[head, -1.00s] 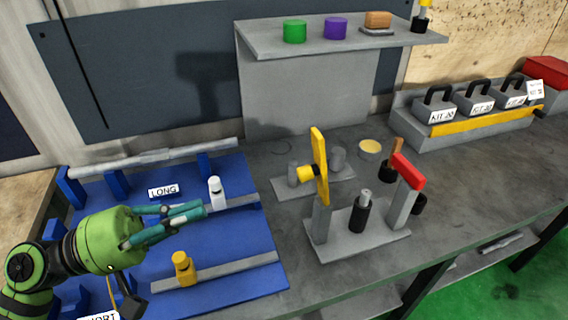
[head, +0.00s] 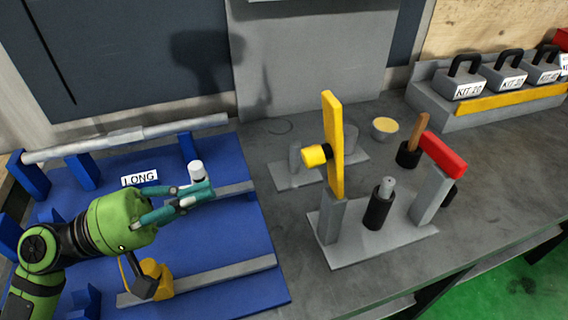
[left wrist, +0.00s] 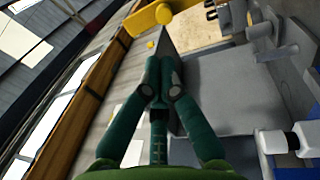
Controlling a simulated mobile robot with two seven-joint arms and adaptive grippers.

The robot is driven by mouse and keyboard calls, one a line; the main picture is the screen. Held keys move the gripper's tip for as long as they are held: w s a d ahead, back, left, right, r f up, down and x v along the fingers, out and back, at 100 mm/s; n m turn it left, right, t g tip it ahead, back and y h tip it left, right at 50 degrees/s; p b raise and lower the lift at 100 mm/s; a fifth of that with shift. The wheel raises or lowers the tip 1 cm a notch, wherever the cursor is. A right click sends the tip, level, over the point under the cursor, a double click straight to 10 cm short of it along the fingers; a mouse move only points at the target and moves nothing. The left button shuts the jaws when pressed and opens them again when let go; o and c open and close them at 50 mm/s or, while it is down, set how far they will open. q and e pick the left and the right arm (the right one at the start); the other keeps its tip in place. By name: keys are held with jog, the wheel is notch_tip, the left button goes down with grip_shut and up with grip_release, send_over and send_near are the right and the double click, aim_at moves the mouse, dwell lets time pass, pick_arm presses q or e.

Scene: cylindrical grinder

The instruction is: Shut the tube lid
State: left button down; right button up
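No part is plainly marked as the tube lid. A grey stand (head: 333,250) carries an upright yellow bar (head: 334,140) with a yellow knob (head: 315,155), a black cylinder with a grey top (head: 379,208), and a grey post (head: 430,192) topped by a red block (head: 443,155). The bar stands upright, apart from the red block. My left gripper (head: 208,190) is left of this stand, over the blue board. Its fingertips appear together and empty, also in the left wrist view (left wrist: 163,75). My right gripper is not in view.
The blue board (head: 230,250) bears a white-topped slider (head: 196,170) just behind my left fingers, a yellow slider (head: 157,278) and a LONG label (head: 139,179). A yellow dish (head: 385,127) and labelled kit weights (head: 462,85) stand behind. Grey bench (head: 490,180) is clear at right.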

pick_arm(q)
jog(key=p, duration=0.3)
send_near(304, 156)
jog(key=p+x, duration=0.3)
jog(key=x, duration=0.3)
jog(key=shift+d+r, duration=0.15)
jog(key=shift+r, duration=0.1)
jog(key=shift+w+d+f, duration=0.1)
jog(key=shift+d, duration=0.25)
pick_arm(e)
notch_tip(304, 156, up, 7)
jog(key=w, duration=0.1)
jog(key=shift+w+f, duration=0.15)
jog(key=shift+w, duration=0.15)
